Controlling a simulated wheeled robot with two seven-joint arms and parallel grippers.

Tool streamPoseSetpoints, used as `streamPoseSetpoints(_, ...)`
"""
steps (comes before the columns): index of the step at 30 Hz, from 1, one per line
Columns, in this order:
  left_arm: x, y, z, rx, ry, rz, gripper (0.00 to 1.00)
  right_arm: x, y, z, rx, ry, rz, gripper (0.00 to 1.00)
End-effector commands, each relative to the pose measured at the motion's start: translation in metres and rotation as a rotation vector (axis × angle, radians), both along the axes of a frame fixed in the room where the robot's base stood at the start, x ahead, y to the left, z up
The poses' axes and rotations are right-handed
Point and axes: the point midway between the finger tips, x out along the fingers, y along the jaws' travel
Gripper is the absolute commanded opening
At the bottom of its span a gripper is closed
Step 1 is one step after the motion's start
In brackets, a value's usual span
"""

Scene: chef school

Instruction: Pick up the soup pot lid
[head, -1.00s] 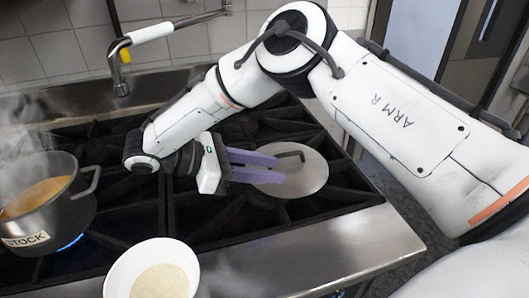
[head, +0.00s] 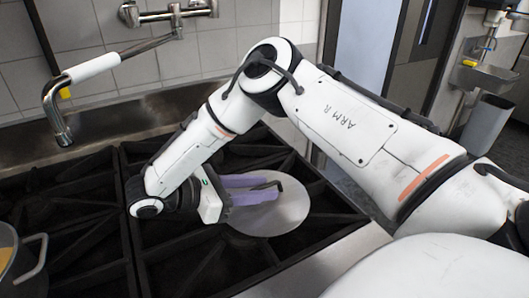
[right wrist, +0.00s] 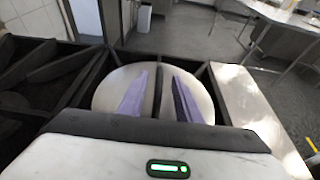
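The soup pot lid (head: 287,213) is a round, flat, light grey metal disc with a black bar handle (head: 276,184). It lies on the black stove grates. My right gripper (head: 271,187) reaches over it from the left, its two purple fingers low above the disc. In the right wrist view the lid (right wrist: 105,96) lies beneath the fingers. The handle (right wrist: 158,88) stands between the two fingers (right wrist: 160,80), with a gap visible on each side. The right gripper is open and holds nothing. My left gripper is not in view.
A dark pot (head: 22,268) with yellowish contents is cut off at the left edge. A faucet (head: 90,72) hangs over the back left of the stove. Black grates (head: 80,205) spread to the left, and a steel counter edge (head: 318,262) runs along the front right.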

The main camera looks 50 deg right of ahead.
Motion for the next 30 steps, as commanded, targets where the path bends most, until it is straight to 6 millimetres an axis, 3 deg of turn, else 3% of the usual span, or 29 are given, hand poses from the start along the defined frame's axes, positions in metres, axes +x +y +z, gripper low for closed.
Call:
streamPoseSetpoints(4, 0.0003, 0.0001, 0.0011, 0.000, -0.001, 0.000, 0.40, -0.0045, -0.0140, -0.0045, 0.001, -0.001, -0.001, 0.31)
streamPoseSetpoints(11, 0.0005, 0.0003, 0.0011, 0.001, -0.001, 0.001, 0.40, -0.0045, -0.0158, -0.0051, -0.001, -0.002, 0.000, 0.31)
streamPoseSetpoints(17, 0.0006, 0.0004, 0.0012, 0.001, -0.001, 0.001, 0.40, -0.0045, -0.0157, -0.0050, -0.001, -0.002, -0.001, 0.01)
streamPoseSetpoints(30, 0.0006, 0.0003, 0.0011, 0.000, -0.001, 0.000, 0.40, -0.0039, -0.0155, -0.0002, -0.001, -0.004, 0.000, 0.00)
